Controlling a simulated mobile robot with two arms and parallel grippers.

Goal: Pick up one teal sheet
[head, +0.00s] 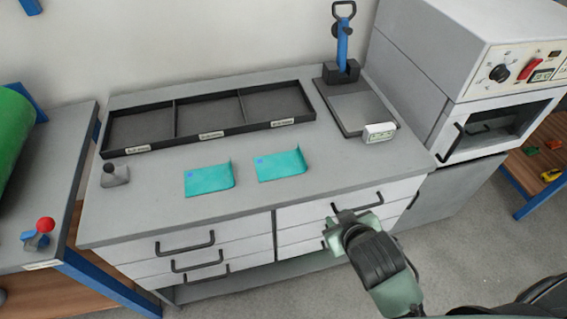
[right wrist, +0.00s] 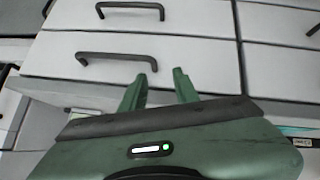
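Two teal sheets lie side by side on the grey worktop, near its front edge. The left teal sheet (head: 209,180) and the right teal sheet (head: 282,166) each have a small blue mark and a raised right edge. My right gripper (head: 338,222) is in front of the drawers, to the right of and nearer than the sheets. In the right wrist view its two green fingers (right wrist: 157,88) are apart with nothing between them, facing the drawer fronts. My left gripper is not in view.
A black three-compartment tray (head: 207,135) stands behind the sheets, its compartments empty. A grey knob (head: 114,175) stands left of them. A blue-handled press (head: 343,50) and a machine (head: 490,70) are to the right. Drawer handles (head: 357,201) jut out below the worktop (head: 160,215).

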